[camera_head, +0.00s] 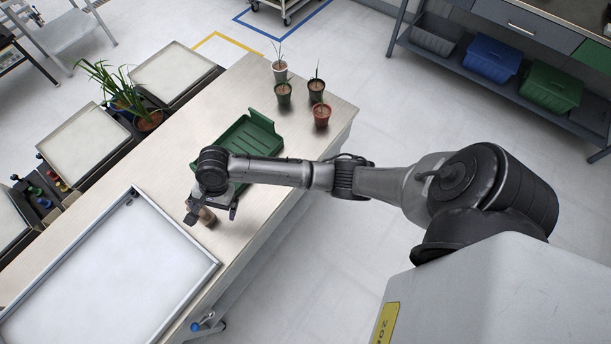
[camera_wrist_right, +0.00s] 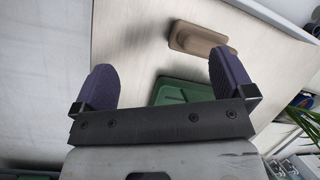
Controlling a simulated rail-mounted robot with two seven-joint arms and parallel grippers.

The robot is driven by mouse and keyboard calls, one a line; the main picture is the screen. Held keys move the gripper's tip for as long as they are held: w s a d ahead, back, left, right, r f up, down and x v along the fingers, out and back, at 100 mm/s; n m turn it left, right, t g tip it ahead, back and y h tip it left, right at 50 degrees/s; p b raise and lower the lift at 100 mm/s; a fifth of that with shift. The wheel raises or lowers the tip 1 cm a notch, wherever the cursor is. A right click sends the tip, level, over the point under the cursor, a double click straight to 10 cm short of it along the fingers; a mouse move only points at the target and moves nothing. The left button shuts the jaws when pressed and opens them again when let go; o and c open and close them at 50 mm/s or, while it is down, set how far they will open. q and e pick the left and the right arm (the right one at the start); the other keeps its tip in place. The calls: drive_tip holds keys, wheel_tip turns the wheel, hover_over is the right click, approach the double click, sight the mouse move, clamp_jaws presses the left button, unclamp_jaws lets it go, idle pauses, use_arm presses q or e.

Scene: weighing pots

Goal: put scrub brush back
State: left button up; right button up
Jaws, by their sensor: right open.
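The scrub brush (camera_head: 207,216) shows as a small brown block on the worktable beneath my right gripper, partly hidden by it. In the right wrist view, the brush (camera_wrist_right: 200,40) is tan with rounded ends and lies on the pale tabletop. My right gripper (camera_head: 212,214) points down at the table. In the right wrist view, my right gripper (camera_wrist_right: 163,72) has its two purple fingers wide apart, with nothing held. The brush lies beyond the fingertips, closer to the right-hand finger. My left gripper is in neither view.
A green tray (camera_head: 254,132) lies behind the gripper, partly covered by my right arm. Pots with small plants (camera_head: 321,114) stand at the table's far end. A framed white panel (camera_head: 110,275) fills the near left. Bare tabletop surrounds the brush.

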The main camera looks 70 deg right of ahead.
drive_tip(key=s+a+f+n+t, duration=0.15)
drive_tip(key=s+f+n, duration=0.25)
drive_tip(key=s+n, duration=0.65)
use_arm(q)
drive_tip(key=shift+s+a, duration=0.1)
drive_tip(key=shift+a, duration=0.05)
use_arm(e)
drive_tip(key=s+d+r+n+h, duration=0.2)
drive_tip(key=s+n, duration=0.1)
drive_tip(key=s, duration=0.6)
drive_tip(key=s+d+r+n+h, duration=0.1)
drive_tip(key=s+d+r+n, duration=0.1)
drive_tip(key=s, duration=0.7)
drive_tip(key=shift+d+n+t+h, duration=0.45)
drive_tip(key=shift+d+n, duration=0.15)
drive_tip(key=shift+n, duration=0.15)
